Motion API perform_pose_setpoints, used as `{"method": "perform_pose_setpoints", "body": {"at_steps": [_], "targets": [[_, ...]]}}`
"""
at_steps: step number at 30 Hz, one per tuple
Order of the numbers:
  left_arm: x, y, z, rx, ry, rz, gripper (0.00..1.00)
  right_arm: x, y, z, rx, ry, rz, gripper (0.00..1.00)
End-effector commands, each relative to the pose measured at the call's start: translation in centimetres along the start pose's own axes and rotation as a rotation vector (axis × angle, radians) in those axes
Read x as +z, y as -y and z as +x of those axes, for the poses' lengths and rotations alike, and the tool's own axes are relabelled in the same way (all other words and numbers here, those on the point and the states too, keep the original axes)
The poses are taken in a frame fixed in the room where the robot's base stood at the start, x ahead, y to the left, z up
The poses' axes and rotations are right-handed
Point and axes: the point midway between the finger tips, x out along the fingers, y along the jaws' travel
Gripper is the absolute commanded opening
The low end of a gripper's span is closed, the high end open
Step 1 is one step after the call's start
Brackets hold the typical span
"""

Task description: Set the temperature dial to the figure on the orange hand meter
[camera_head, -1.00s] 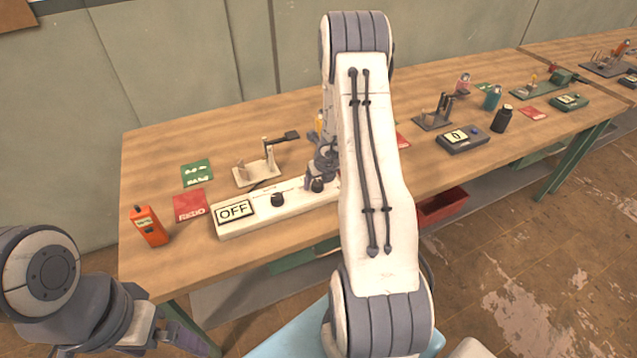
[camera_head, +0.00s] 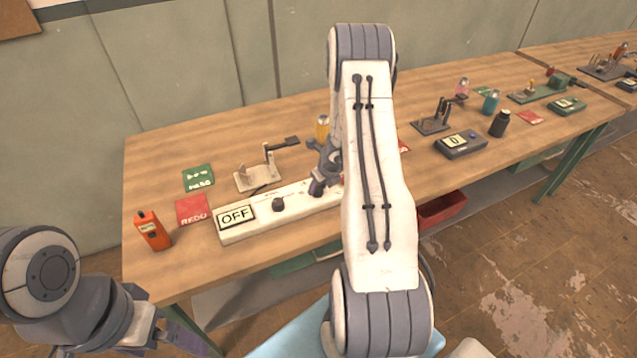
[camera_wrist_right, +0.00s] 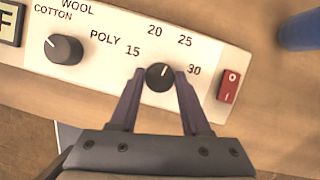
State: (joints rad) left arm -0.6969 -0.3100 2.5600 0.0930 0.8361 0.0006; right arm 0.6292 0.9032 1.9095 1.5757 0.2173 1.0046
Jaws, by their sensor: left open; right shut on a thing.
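The orange hand meter (camera_head: 152,230) stands at the table's left front; its figure is too small to read. The white control box (camera_head: 232,237) has an OFF display (camera_head: 237,217). In the right wrist view, the black temperature dial (camera_wrist_right: 160,77) has marks 15, 20, 25 and 30; its white line points up and slightly right, between 20 and 25. My right gripper (camera_wrist_right: 158,75) is shut on this dial, one finger on each side. It also shows in the head view (camera_head: 318,187), covering the dial. My left gripper (camera_head: 188,340) is open and empty, low at the left, partly cut off.
A second dial (camera_wrist_right: 63,48) sits by the fabric words, and a red rocker switch (camera_wrist_right: 229,86) at the box's end. Bare tabletop lies at the back left.

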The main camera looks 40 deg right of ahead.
Motion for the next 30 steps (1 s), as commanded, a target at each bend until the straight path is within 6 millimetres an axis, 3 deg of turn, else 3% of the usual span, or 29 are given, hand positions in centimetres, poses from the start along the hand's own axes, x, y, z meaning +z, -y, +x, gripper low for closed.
{"method": "perform_pose_setpoints", "body": {"at_steps": [6, 15, 22, 30], "targets": [[-0.1, -0.2, -2.6, 0.000, 0.000, -0.001, 0.99, 0.1, 0.2, -0.4, 0.077, -0.002, -0.182, 0.00], [-0.2, -0.3, -4.5, 0.000, 0.000, -0.002, 0.99, 0.1, 0.4, -0.2, 0.185, -0.001, -0.447, 0.00], [-0.2, -0.3, -4.6, 0.000, 0.000, -0.003, 0.99, 0.1, 0.5, 0.1, 0.268, 0.000, -0.650, 0.00], [-0.2, -0.2, -3.3, 0.000, 0.000, -0.002, 0.99, 0.2, 0.6, 0.4, 0.365, 0.000, -0.887, 0.00]]}}
